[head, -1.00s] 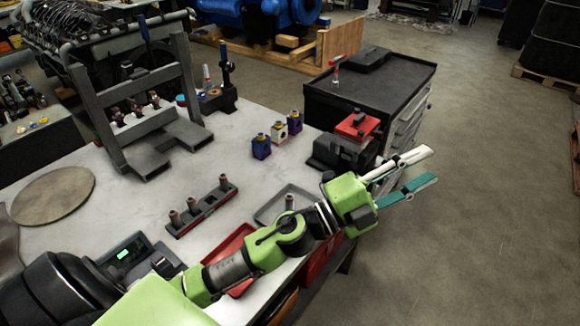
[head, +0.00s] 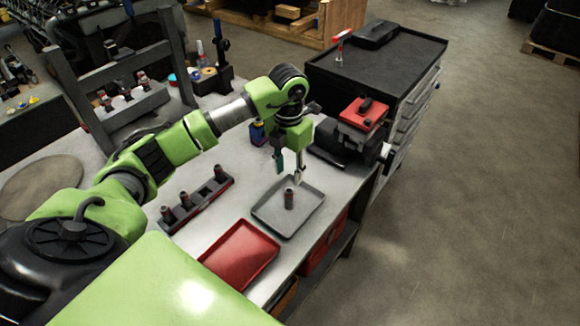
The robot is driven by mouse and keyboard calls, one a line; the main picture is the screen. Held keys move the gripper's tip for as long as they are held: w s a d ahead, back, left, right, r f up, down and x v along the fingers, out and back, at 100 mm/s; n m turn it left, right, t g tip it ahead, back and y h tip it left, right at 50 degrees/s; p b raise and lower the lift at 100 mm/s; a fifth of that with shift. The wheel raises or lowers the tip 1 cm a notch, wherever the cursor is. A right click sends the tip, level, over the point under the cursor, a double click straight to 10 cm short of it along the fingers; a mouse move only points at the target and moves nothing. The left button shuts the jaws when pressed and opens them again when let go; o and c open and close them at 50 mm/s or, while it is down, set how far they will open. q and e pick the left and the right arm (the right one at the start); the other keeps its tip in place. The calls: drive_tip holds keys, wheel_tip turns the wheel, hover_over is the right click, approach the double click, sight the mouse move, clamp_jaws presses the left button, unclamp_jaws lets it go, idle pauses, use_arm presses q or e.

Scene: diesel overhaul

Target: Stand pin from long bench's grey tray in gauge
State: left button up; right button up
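The grey tray (head: 262,213) lies on the bench right of centre, and a dark pin (head: 289,200) stands upright in it. My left gripper (head: 289,177) points down just above the pin. Its teal and white fingers are apart with nothing between them. A long dark red-edged block (head: 205,200), perhaps the gauge, lies left of the tray and holds several similar pins standing in a row, with a space between two of them. My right gripper is not in view.
A red tray (head: 240,255) lies in front of the grey tray. A dark vice-like device with a red top (head: 362,114) stands to the right. A grey frame (head: 120,72) stands behind. A blue block (head: 257,133) is partly hidden by my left arm.

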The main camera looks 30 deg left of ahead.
sight(289, 190)
use_arm(q)
drive_tip(key=shift+f+b, duration=2.95)
drive_tip(key=shift+f, duration=1.55)
clamp_jaws()
drive_tip(key=shift+r, duration=0.1)
drive_tip(key=shift+r+p, duration=1.45)
drive_tip(key=shift+r, duration=0.65)
drive_tip(key=shift+r+p, duration=0.35)
drive_tip(key=shift+r, duration=0.2)
